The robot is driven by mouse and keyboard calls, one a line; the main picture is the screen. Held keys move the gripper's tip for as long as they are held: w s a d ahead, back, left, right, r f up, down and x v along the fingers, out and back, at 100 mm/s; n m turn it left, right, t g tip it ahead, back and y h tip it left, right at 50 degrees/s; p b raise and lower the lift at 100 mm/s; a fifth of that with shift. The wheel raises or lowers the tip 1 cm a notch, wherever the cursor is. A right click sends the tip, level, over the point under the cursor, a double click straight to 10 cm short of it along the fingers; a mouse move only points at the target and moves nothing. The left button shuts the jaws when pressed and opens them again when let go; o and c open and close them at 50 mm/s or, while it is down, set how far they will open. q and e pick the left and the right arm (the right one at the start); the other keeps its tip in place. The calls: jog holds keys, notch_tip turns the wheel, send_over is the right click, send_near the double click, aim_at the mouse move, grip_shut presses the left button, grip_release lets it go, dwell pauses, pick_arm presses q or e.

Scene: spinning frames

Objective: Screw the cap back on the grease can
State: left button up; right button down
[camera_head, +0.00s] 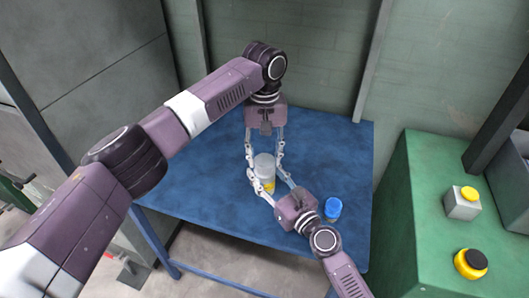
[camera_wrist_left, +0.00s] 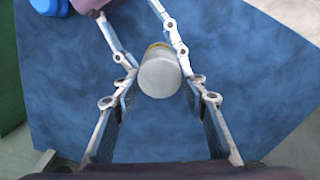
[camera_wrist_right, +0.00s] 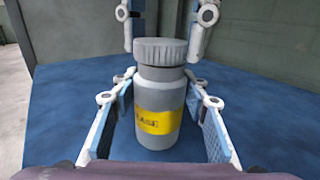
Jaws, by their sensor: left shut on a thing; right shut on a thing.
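The grease can (camera_wrist_right: 155,100) stands upright on the blue table, grey with a yellow label. Its ridged grey cap (camera_wrist_right: 160,50) sits level on top, with a short narrower neck showing below it. In the left wrist view the round cap top (camera_wrist_left: 160,78) is between the fingers. My left gripper (camera_head: 264,158) comes from above and is shut on the cap. My right gripper (camera_head: 265,178) comes from the near side and is shut on the can body. The can (camera_head: 269,185) is partly hidden by fingers in the head view.
A blue-capped container (camera_head: 333,208) stands on the blue table (camera_head: 210,185), right of my right gripper. A green cabinet (camera_head: 430,220) at the right holds a grey box with a yellow button (camera_head: 463,205) and a yellow-black round object (camera_head: 470,263). The table's left side is clear.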

pick_arm(q)
jog(key=shift+f, duration=0.55)
dwell(0.4)
